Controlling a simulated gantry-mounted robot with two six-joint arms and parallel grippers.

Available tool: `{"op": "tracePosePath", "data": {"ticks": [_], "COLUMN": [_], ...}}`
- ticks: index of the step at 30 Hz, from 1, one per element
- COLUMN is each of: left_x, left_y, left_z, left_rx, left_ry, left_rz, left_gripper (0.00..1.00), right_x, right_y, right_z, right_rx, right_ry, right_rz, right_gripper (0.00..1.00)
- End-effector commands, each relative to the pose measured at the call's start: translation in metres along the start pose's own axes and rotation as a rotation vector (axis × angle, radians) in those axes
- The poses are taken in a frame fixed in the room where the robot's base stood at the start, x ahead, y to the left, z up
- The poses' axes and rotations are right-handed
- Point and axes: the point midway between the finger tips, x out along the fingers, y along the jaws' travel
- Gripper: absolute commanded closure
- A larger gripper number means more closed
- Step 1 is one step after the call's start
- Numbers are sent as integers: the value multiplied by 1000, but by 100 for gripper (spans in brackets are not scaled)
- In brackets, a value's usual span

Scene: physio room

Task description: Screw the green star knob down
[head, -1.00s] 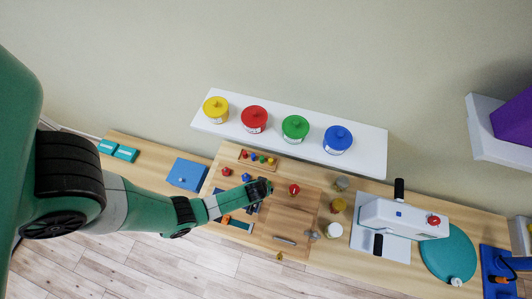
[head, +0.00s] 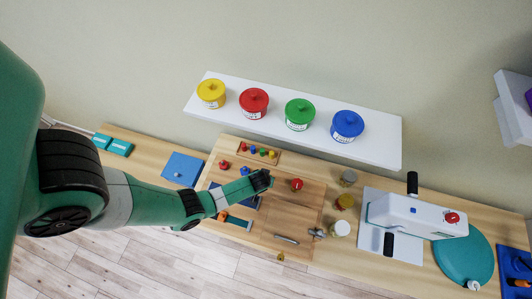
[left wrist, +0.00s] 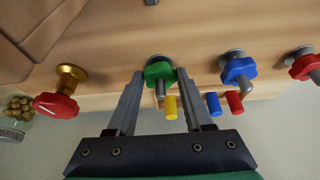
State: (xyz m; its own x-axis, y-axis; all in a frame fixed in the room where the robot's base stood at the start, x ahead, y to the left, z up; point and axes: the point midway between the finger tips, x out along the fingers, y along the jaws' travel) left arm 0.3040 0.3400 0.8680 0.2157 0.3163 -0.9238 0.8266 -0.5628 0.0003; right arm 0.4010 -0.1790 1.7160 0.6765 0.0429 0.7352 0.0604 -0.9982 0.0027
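The green star knob (left wrist: 158,74) sits on a grey metal base in the left wrist view, with a metal stud showing at it. My left gripper (left wrist: 160,78) has one finger on each side of the knob, and the fingertips appear to touch it, with no clear gap. In the head view my left gripper (head: 268,180) is over the wooden board and hides the green knob. My right gripper is in neither view.
A blue star knob (left wrist: 239,71) and a red one (left wrist: 305,66) stand to one side, a red knob on a brass base (left wrist: 57,103) to the other. A peg rack (head: 258,153) is behind. A white shelf (head: 370,145) with lidded pots overhangs the back.

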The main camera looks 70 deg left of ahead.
Motion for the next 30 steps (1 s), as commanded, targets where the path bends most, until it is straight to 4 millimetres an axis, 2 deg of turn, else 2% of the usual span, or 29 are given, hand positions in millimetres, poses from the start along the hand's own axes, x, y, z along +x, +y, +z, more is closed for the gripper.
{"op": "tracePosePath", "data": {"ticks": [1, 6, 8, 20, 30], "left_x": [0, 0, 0, -1, -1], "left_y": [0, 0, 0, -1, -5], "left_z": [0, 0, 0, 0, -1], "left_rx": [0, 0, 0, 59, 278], "left_ry": [0, 0, 0, -3, -4], "left_rz": [0, 0, 0, 25, 117], "left_gripper": [62, 92, 100, 100, 100], "right_x": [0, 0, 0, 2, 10], "right_y": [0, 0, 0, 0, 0], "right_z": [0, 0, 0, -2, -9], "right_rx": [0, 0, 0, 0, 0], "right_ry": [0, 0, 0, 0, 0], "right_rz": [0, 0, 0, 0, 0], "right_gripper": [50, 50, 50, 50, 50]}}
